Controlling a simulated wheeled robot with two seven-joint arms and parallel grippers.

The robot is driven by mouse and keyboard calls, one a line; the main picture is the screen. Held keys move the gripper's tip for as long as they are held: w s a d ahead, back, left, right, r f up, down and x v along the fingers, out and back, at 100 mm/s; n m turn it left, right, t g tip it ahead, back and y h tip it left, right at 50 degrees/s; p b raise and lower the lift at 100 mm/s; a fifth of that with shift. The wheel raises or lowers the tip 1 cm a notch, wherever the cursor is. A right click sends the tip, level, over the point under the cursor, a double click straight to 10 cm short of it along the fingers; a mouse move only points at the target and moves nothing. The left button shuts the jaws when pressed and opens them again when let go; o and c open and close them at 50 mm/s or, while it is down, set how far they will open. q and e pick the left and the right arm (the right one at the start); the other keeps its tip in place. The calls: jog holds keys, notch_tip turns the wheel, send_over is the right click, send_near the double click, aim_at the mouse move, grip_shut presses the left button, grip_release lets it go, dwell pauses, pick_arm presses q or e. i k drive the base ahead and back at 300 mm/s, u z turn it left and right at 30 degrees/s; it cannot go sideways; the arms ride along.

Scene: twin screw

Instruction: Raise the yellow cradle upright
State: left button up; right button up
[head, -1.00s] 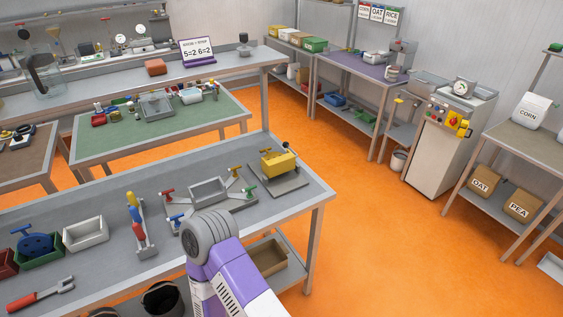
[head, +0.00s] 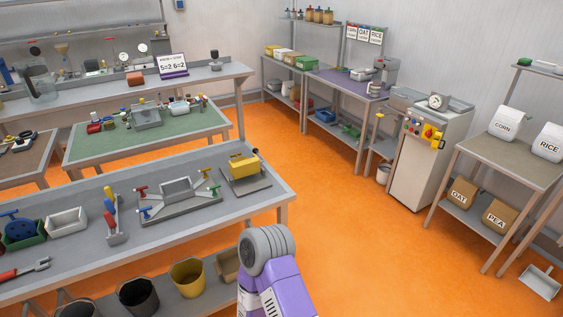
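The yellow cradle (head: 243,167) is a blocky yellow piece on a grey base plate (head: 257,184) at the right end of the near grey workbench. A small dark knob shows at its upper right. I cannot tell its exact tilt at this size. One of my purple arms comes up from the bottom edge, with its grey joint in front of the bench's right end. Neither of my grippers shows in the head view, and nothing of mine is seen touching the cradle.
A grey fixture (head: 180,202) with red, blue and green handles lies left of the cradle. A white tray (head: 67,222) and a red-handled tool (head: 25,268) lie further left. Bins (head: 187,278) stand on the shelf below. Open orange floor (head: 345,225) lies to the right.

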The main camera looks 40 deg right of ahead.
aim_at(241, 169)
jog(key=z, duration=2.2)
jog(key=i, duration=4)
jog(key=u, duration=3.75)
jog(key=k, duration=1.05)
jog(key=z, duration=0.55)
